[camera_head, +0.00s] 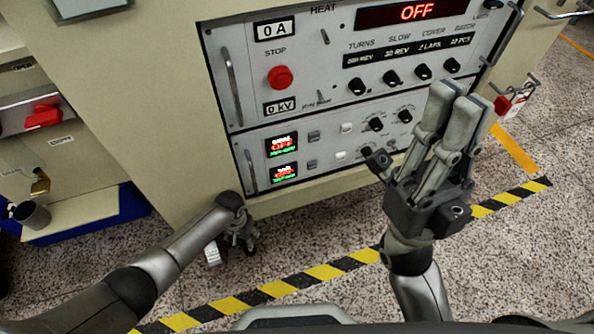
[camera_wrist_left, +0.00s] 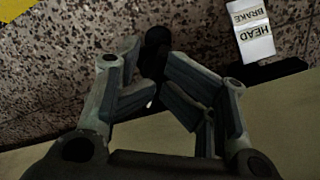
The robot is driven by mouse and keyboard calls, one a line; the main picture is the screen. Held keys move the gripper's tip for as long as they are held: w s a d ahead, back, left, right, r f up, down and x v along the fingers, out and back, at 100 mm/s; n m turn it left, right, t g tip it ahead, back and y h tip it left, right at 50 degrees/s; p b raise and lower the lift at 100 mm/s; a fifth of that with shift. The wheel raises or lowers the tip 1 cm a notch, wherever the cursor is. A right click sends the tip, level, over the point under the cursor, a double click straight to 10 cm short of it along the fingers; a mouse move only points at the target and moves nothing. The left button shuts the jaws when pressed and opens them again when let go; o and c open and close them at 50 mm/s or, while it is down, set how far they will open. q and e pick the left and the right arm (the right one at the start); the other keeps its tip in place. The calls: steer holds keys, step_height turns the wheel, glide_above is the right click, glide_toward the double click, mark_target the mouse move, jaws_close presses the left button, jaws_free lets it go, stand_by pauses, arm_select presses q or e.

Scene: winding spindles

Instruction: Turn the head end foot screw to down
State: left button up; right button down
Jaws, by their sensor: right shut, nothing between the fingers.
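In the left wrist view a dark rounded part (camera_wrist_left: 156,42) shows between and beyond the fingertips of my left gripper (camera_wrist_left: 155,82). It may be the foot screw or part of the caster; it is too dark to tell. The two fingers stand apart, with no clear grip on it. My right gripper (camera_head: 462,98) is raised in front of the control panel, shut and empty.
A white tag reading HEAD BRAKE (camera_wrist_left: 251,30) is beside the left gripper. The beige cabinet (camera_head: 170,110) carries a control panel (camera_head: 300,85) with knobs and a red stop button (camera_head: 280,77). Yellow-black tape (camera_head: 325,272) crosses the speckled floor.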

arm_select(q)
steer(key=shift+s+f+n+b, duration=0.35)
steer(key=shift+f+n+b, duration=0.1)
steer(key=shift+n, duration=0.45)
steer(key=n+b, duration=0.1)
steer(key=b, duration=0.2)
steer(key=n+b, duration=0.2)
steer(key=b, duration=0.2)
steer(key=n+b, duration=0.2)
steer(key=b, duration=0.2)
steer(key=shift+w+d, duration=0.35)
steer(key=b, duration=0.2)
steer(key=shift+r+n+b, duration=0.1)
steer(key=shift+n+b, duration=0.2)
steer(key=shift+b, duration=0.1)
step_height(320, 180, up, 11)
steer(key=p, duration=0.8)
steer(key=w+d+r+m+t+h+p, duration=0.1)
steer(key=w+d+r+m+t+h, duration=0.1)
steer(key=d+r, duration=0.6)
steer(key=w+d+r+m+t+h+p, duration=0.1)
steer(key=w+d+r+m+t+h, duration=0.1)
steer(key=w+d+r+t+h, duration=0.2)
steer(key=d+r+t+h, duration=0.2)
steer(key=d+r+t, duration=0.1)
steer(key=d, duration=0.1)
steer(key=shift+w+d+r+m+h, duration=0.2)
steer(key=shift+w+r+m+h, duration=0.1)
steer(key=shift+r+h, duration=0.1)
steer(key=shift+f, duration=0.1)
